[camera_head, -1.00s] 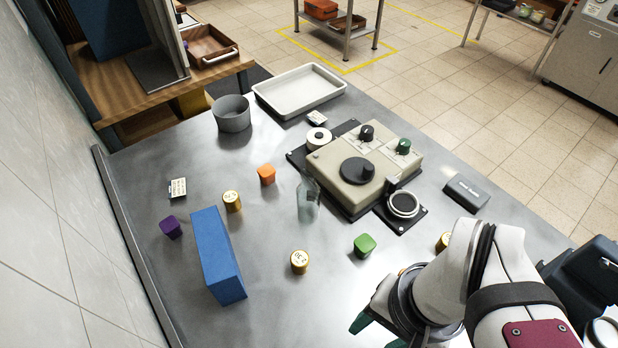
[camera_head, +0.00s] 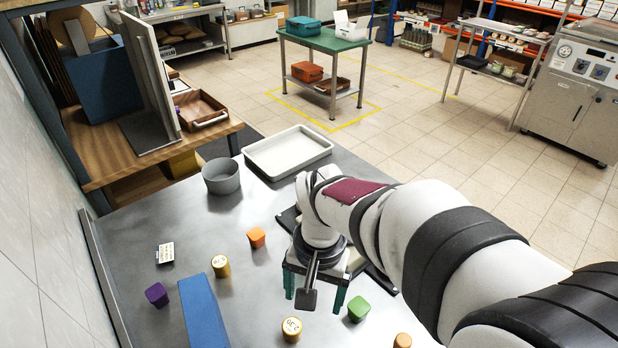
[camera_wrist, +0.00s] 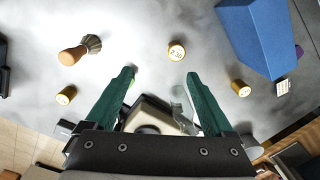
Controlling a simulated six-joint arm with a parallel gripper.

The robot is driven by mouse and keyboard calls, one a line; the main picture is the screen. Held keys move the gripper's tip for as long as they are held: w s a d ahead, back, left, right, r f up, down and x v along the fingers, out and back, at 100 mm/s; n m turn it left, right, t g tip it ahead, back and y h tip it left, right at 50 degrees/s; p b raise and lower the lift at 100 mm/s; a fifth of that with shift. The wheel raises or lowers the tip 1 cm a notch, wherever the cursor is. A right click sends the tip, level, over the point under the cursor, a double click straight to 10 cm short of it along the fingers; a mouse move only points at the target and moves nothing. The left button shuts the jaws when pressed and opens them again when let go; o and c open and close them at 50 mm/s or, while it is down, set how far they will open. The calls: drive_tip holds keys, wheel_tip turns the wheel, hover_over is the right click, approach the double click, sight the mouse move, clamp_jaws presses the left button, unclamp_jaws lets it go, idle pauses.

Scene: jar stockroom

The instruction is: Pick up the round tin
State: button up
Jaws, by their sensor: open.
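The one large round tin-like vessel is a grey, open-topped container (camera_head: 221,178). It stands upright on the metal table in the head view, left of the white tray. My gripper (camera_head: 314,292) points down over the middle of the table, to the right of and nearer than the grey container. Its two green fingers are apart with nothing held between them. In the wrist view the open fingers (camera_wrist: 160,74) frame part of a beige device (camera_wrist: 150,117).
The white tray (camera_head: 290,153) is behind. My arm hides much of the device.

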sight(292, 325)
drive_tip(key=shift+n, duration=0.4)
drive_tip(key=a+f, duration=0.1)
drive_tip(key=f, duration=0.5)
drive_tip(key=w+a+f, duration=0.1)
drive_tip(key=a+f, duration=0.1)
drive_tip(key=f, duration=0.4)
drive_tip(key=w+a+f, duration=0.1)
drive_tip(key=f, duration=0.5)
drive_tip(key=shift+a+f, duration=0.25)
clamp_jaws()
drive_tip(key=shift+r, duration=0.1)
drive_tip(key=shift+r, duration=0.1)
